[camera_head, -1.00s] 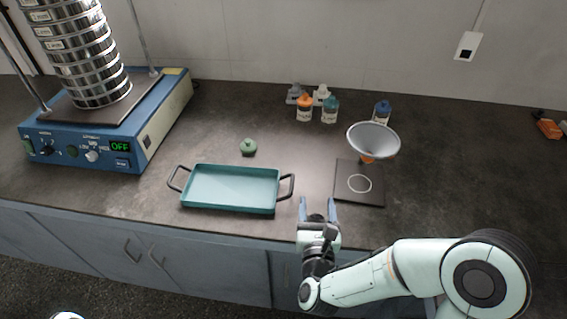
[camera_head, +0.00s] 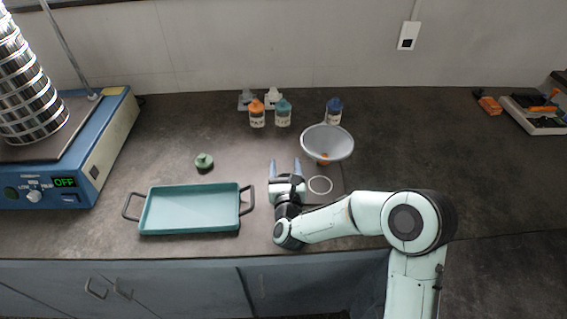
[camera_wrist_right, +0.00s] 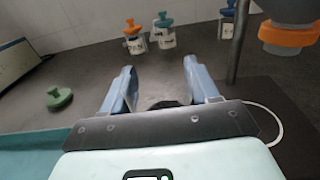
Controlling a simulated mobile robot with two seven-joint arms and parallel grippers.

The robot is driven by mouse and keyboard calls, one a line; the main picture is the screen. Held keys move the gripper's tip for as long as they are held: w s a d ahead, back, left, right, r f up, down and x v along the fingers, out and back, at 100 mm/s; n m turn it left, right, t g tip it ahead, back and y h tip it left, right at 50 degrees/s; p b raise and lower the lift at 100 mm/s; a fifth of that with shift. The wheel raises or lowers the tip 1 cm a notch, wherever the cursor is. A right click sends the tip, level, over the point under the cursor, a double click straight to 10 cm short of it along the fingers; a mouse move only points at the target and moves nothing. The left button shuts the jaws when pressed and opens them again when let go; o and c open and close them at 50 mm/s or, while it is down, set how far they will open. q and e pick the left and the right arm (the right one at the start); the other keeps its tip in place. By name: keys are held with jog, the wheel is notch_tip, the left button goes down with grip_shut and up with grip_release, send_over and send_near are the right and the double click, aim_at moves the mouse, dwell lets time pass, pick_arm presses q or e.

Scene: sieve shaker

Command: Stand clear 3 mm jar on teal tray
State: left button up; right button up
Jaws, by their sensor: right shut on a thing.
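The teal tray (camera_head: 190,211), with dark handles at both ends, lies empty near the counter's front edge. My right gripper (camera_head: 285,165) is just right of the tray's right handle, at the left edge of the dark plate with the white ring. In the right wrist view its fingers (camera_wrist_right: 163,85) stand apart around a see-through thing, seemingly a clear jar (camera_wrist_right: 165,103); only faint edges and a dark round part show. I cannot read any label on it. My left gripper is not in view.
A grey funnel (camera_head: 327,142) on a stand rises right of the gripper. Jars with orange (camera_head: 257,114), teal (camera_head: 283,113) and blue (camera_head: 334,110) lids stand behind. A green knobbed lid (camera_head: 204,161) lies behind the tray. The sieve shaker (camera_head: 85,150) is at left.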

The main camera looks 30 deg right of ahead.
aim_at(284, 165)
jog(key=x, duration=0.3)
jog(key=shift+w+d, duration=0.15)
jog(key=shift+w, duration=0.25)
jog(key=shift+w+d+f, duration=0.15)
jog(key=shift+w+f, duration=0.05)
jog(key=shift+w, duration=0.05)
jog(key=shift+f, duration=1.5)
jog(key=shift+f, duration=0.1)
jog(key=shift+f, duration=0.15)
jog(key=o, duration=1.1)
